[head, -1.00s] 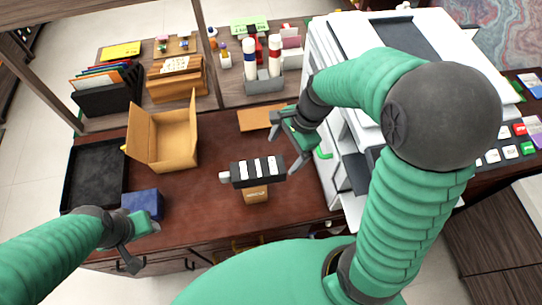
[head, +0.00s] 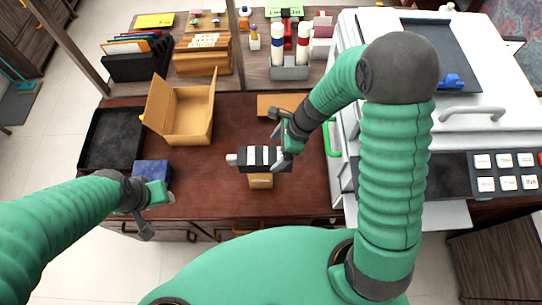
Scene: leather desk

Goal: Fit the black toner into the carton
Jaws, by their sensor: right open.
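The black toner (head: 258,155), a dark block with white stripes and a pale knob at its left end, rests on a small tan box (head: 261,181) on the desk. The open cardboard carton (head: 188,118) stands to its left with flaps raised. My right gripper (head: 279,147) is open at the toner's right end, its fingers close to the toner; whether they touch it I cannot tell. My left gripper (head: 160,208) is at the desk's front edge near a blue box (head: 152,173); its finger opening is not clear.
A black tray (head: 112,138) lies left of the carton. A flat brown piece (head: 281,104) lies behind the toner. The white printer (head: 345,130) bounds the right side. File holders, a wooden organizer and a bottle rack (head: 289,72) line the back.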

